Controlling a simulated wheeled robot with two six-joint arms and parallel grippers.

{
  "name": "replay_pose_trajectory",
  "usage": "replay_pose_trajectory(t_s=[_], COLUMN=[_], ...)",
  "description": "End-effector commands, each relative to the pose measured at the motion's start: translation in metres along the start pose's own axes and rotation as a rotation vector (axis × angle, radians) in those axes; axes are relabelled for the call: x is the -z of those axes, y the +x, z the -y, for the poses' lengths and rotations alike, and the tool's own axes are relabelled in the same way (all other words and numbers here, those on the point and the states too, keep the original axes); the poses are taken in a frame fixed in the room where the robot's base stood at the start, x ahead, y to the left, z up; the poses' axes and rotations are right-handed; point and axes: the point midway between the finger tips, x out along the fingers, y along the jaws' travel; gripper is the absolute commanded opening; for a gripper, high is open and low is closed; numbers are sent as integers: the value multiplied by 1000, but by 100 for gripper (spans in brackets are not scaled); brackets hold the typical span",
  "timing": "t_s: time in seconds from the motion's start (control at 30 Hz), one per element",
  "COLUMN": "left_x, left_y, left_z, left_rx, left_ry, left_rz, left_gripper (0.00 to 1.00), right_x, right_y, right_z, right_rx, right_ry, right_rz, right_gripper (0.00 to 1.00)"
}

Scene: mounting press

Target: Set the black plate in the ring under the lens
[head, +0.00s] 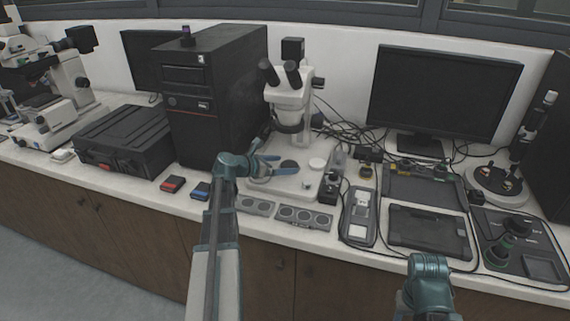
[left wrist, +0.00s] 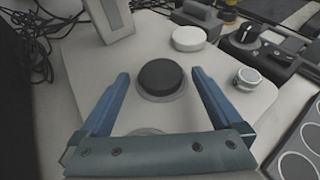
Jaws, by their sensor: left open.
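The black plate (left wrist: 160,76) is a thick dark disc on the pale microscope base. A grey ring (left wrist: 164,96) shows around its near side; I cannot tell whether the plate sits down in it or on it. In the head view the plate (head: 289,163) lies below the microscope's lens (head: 289,126). My left gripper (head: 279,165) is open over the base. In the left wrist view its blue fingers (left wrist: 160,74) stand on either side of the plate, apart from it. Part of another round outline (left wrist: 148,131) shows behind the gripper's palm. My right gripper's fingers are not visible.
A white disc (left wrist: 188,39) and a small knob (left wrist: 247,77) sit close by on the base. The microscope post (left wrist: 108,18) rises behind. Cables (head: 345,135) lie behind.

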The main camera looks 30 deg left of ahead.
Motion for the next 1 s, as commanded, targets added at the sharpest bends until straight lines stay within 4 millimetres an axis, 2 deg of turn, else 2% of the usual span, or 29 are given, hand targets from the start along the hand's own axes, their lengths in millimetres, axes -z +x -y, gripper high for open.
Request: replay_pose_trajectory(t_s=[0.03,0.2,0.43,0.63,1.0], left_x=[-3,-4,-3,-1,0], left_y=[-14,-51,-89,-104,-106], left_z=[2,2,1,1,1], left_rx=[-3,-4,-3,-2,0], left_ry=[-1,-1,-1,1,1], left_rz=[0,0,1,1,0], left_gripper=[100,100,100,100,100], right_x=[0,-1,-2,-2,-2], right_y=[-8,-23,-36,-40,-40], right_z=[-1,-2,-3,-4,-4], right_rx=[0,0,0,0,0], right_ry=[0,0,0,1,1], right_rz=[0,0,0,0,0], right_gripper=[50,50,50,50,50])
